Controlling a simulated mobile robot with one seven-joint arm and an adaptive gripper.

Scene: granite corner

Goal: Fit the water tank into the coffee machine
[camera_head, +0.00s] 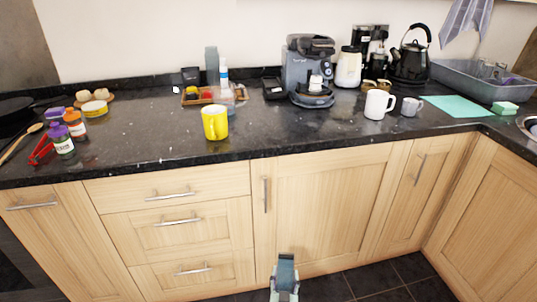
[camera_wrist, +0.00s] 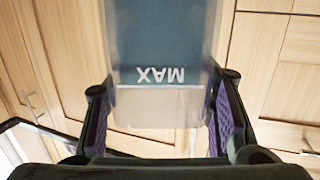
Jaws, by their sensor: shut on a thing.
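The water tank (camera_wrist: 160,45) is a clear, flat-sided container with a teal area and the word MAX, upside down in the wrist view. My gripper (camera_wrist: 161,112) is shut on it, one purple-padded finger on each side. In the head view the tank (camera_head: 286,264) shows small at the bottom centre, in front of the cupboards and below the counter edge, with my gripper (camera_head: 284,287) under it. The coffee machine (camera_head: 297,68) is dark blue-grey and stands at the back of the counter, with a small white cup at its front. The tank is well apart from it.
The black granite counter (camera_head: 250,140) has bare room before the machine. A yellow mug (camera_head: 215,122) stands left of it and a white mug (camera_head: 379,104) right. A tray of condiments (camera_head: 205,95), a white canister (camera_head: 348,67) and a black kettle (camera_head: 409,62) stand behind.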

